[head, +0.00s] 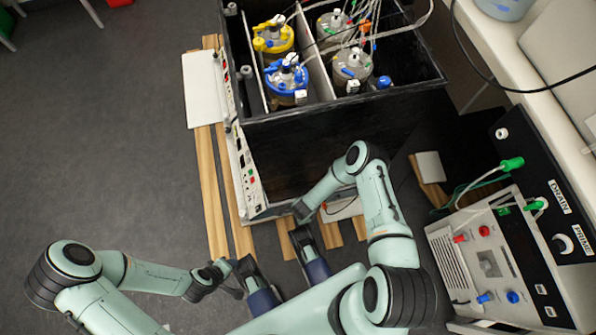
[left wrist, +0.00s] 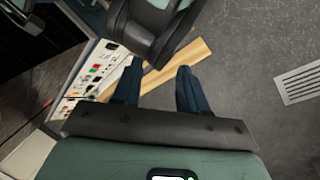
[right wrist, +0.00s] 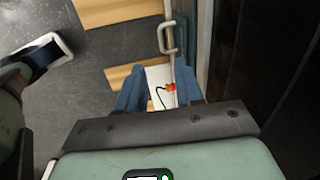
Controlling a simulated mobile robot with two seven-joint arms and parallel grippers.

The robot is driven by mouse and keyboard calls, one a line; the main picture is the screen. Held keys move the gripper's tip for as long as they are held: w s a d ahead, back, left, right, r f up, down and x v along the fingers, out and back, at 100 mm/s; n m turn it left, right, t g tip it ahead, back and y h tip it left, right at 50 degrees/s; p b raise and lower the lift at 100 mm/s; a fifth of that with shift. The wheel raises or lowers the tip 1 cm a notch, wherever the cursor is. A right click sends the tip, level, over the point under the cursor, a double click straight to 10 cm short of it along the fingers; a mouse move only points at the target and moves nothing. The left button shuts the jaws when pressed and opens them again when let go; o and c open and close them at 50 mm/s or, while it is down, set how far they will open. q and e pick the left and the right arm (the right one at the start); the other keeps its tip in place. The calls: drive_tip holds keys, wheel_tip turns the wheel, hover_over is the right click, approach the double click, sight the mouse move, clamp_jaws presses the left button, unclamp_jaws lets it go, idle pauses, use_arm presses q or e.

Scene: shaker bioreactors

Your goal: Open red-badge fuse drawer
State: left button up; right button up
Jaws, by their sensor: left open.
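A large black shaker cabinet (head: 340,140) stands at the centre of the head view. Its left side carries pale panels (head: 245,170) with coloured buttons, also in the left wrist view (left wrist: 100,65). I cannot make out a drawer with a red badge. In the right wrist view a metal handle (right wrist: 168,38) sits on a narrow upright face. My right gripper (right wrist: 158,78) is open just below it; a white part with a red piece (right wrist: 170,87) and a black cable shows between its fingers. My left gripper (left wrist: 158,78) is open and empty above wooden slats, apart from the panel.
Vessels with yellow (head: 272,35) and blue (head: 287,75) tops stand in the cabinet, with tubing above. A pump unit (head: 510,265) with tubes is at the right, beside a white bench (head: 535,100). Wooden slats (head: 210,190) lie under the cabinet.

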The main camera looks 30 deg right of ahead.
use_arm(q)
drive_tip(key=w+a+f+t+y+b, duration=0.1)
drive_tip(key=w+a+f+b, duration=0.2)
drive_tip(key=w+f+b, duration=0.15)
drive_tip(key=shift+n+g, duration=0.3)
drive_tip(key=shift+g, duration=0.3)
drive_tip(key=shift+s+f+b, duration=0.3)
drive_tip(key=shift+s+f, duration=0.65)
drive_tip(key=shift+s, duration=0.2)
drive_tip(key=shift+s+f+b, duration=0.3)
drive_tip(key=shift+s+f, duration=0.65)
drive_tip(key=shift+s, duration=0.2)
use_arm(e)
drive_tip(key=shift+w+d+f, duration=0.15)
drive_tip(key=shift+w+f, duration=0.2)
drive_tip(key=shift+f, duration=1.85)
drive_tip(key=shift+w+d+f, duration=0.2)
drive_tip(key=shift+w+f, duration=0.15)
drive_tip(key=shift+f, duration=1.8)
drive_tip(key=shift+w+d+f, duration=0.15)
drive_tip(key=shift+w+f, duration=0.2)
drive_tip(key=shift+f, duration=1.85)
clamp_jaws()
drive_tip(key=shift+s, duration=0.1)
